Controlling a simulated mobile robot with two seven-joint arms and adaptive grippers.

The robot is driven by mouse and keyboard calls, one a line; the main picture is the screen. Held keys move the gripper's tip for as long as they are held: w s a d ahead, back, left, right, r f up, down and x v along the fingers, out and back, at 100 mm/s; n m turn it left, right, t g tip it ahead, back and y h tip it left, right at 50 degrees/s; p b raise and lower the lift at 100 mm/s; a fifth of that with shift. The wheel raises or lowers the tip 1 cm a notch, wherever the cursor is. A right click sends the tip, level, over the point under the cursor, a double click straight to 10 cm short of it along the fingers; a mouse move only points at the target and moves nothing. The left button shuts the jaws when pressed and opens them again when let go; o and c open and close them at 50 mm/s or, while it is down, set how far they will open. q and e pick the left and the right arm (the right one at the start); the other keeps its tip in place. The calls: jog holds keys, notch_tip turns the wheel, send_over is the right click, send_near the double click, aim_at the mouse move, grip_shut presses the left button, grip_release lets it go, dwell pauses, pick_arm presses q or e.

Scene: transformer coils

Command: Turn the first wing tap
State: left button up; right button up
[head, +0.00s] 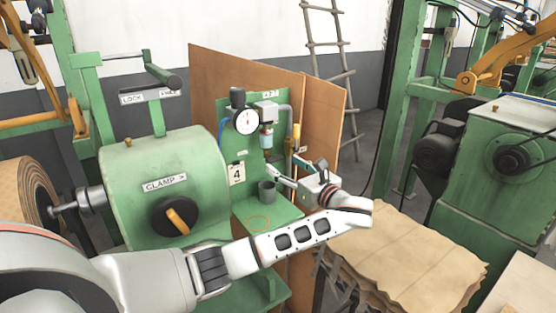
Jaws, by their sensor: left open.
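A green panel (262,103) stands upright with a dial gauge (246,121), a clear-bowled fitting (267,138) and a grey pipe (287,112). A small yellow fitting (296,131) sits at the pipe's lower right; it is too small to tell whether it is the wing tap. My left arm reaches across the front and bends back at the wrist. My left gripper (275,174) is open and empty, its fingers pointing left toward the panel, below the clear-bowled fitting and apart from the yellow one. My right gripper is not in view.
A dark cup (267,191) stands on the green shelf (245,212) close below the gripper. A green clamp housing (165,160) with a black-and-yellow knob (175,216) is at left. A stack of brown sheets (420,250) lies at right. Brown boards (325,110) stand behind.

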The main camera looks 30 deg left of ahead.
aim_at(277, 160)
pick_arm(q)
jog(key=x, duration=0.3)
jog(key=shift+w+a, duration=0.1)
jog(key=shift+a, duration=0.15)
jog(key=shift+w+a+p, duration=0.15)
jog(key=shift+a+p, duration=0.15)
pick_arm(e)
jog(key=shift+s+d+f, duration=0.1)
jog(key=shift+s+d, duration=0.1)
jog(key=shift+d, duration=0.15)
pick_arm(q)
jog(key=c, duration=1.1)
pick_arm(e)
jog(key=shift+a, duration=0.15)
